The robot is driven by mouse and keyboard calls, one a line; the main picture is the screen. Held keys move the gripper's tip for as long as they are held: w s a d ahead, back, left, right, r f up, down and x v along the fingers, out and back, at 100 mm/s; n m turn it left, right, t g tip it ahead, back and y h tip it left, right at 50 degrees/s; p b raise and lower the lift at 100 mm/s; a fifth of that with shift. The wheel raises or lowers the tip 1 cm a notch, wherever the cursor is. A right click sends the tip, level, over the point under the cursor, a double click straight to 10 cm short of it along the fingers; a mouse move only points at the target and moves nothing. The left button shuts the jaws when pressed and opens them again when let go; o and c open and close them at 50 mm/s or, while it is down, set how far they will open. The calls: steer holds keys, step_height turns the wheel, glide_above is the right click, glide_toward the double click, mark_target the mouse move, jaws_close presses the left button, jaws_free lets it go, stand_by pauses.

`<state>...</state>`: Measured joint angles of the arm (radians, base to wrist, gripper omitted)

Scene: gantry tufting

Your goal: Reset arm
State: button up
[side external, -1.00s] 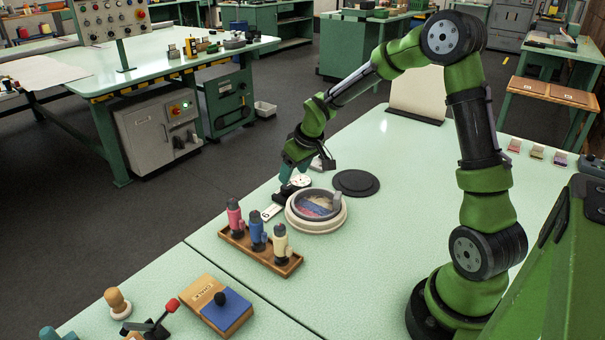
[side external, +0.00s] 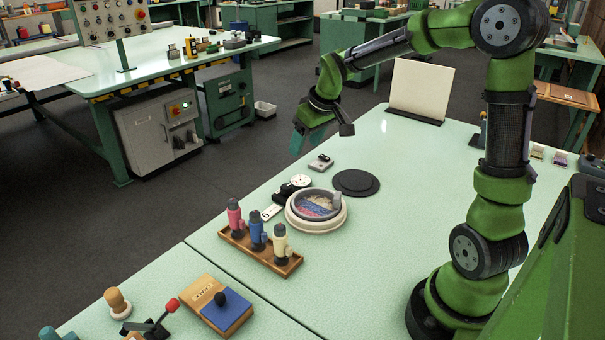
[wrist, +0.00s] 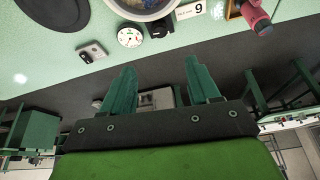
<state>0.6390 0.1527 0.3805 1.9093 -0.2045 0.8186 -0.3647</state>
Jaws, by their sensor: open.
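My gripper (side external: 306,139) is raised above the far-left edge of the pale green table (side external: 375,225) in the side view. In the wrist view its two teal fingers (wrist: 160,82) are spread apart with nothing between them. Below it on the table are a small grey box (side external: 320,163), a white dial (side external: 300,181) and a round pot (side external: 317,210) with coloured contents. My gripper touches none of them.
A dark round disc (side external: 356,183) lies beside the pot. A wooden rack (side external: 262,249) holds pink, blue and cream handled tools. A cream panel (side external: 421,90) stands at the back. The table's right middle is clear. A dark floor gap separates another bench (side external: 170,60).

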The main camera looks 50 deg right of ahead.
steer(key=s+a+r+m+t+y, duration=0.1)
steer(key=s+a+r, duration=0.2)
steer(key=s+a, duration=0.4)
steer(key=s+a+r+m+t+y, duration=0.1)
steer(key=s+a+r, duration=0.2)
steer(key=s+a, duration=0.4)
steer(key=s, duration=0.4)
steer(key=shift+s+a+m+t, duration=0.25)
steer(key=shift+m+t, duration=0.05)
steer(key=shift+t, duration=0.1)
